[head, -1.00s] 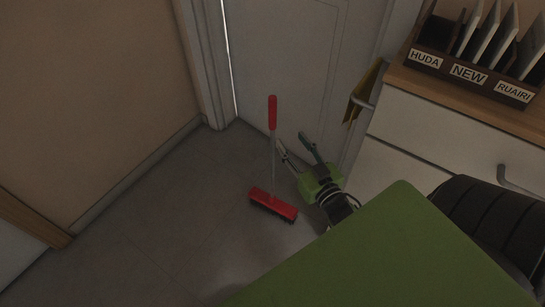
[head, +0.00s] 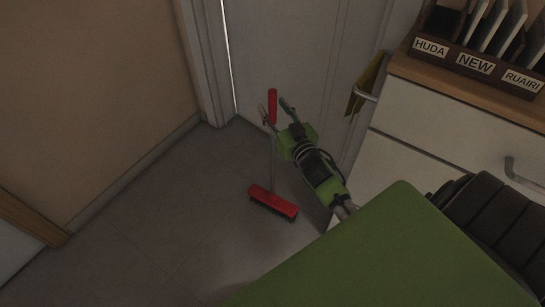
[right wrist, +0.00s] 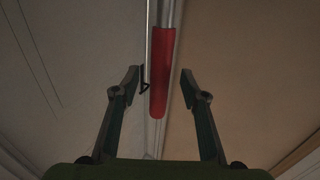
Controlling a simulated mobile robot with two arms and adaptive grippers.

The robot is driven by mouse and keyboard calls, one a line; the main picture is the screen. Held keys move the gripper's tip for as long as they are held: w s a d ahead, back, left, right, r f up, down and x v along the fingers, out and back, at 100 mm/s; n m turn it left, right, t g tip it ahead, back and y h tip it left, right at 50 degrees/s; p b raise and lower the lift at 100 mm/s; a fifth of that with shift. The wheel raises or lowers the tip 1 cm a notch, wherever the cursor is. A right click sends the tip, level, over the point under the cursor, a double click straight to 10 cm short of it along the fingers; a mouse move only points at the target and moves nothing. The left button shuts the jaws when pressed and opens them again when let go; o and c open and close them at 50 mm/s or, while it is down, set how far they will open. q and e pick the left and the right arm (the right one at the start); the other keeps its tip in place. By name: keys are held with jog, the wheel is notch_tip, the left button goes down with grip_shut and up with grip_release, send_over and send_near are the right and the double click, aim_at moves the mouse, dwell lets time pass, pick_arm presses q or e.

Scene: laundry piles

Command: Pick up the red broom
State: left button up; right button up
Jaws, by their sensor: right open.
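The red broom stands upright on the floor, its red head (head: 273,202) down and its red handle grip (head: 272,104) at the top of a thin grey pole. My right gripper (head: 276,108) is open at the height of the red grip, with its fingers to either side of it in the head view. In the right wrist view the red grip (right wrist: 160,72) shows between the two spread fingertips (right wrist: 160,82), apart from both. I cannot tell whether it is fully between the fingers or a little beyond them. My left gripper is not in view.
A closed pale door (head: 290,60) is behind the broom, and a tan wall (head: 95,100) is at the left. A white drawer cabinet (head: 420,115) with a letter organizer (head: 478,62) on top is at the right. A yellow cloth (head: 366,84) hangs at its side. The floor left of the broom is clear.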

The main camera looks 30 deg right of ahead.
jog(key=shift+w+d, duration=0.1)
jog(key=shift+w, duration=0.6)
grip_shut()
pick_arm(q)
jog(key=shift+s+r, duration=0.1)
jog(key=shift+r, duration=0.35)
pick_arm(e)
jog(key=shift+r, duration=0.15)
jog(key=shift+r, duration=0.15)
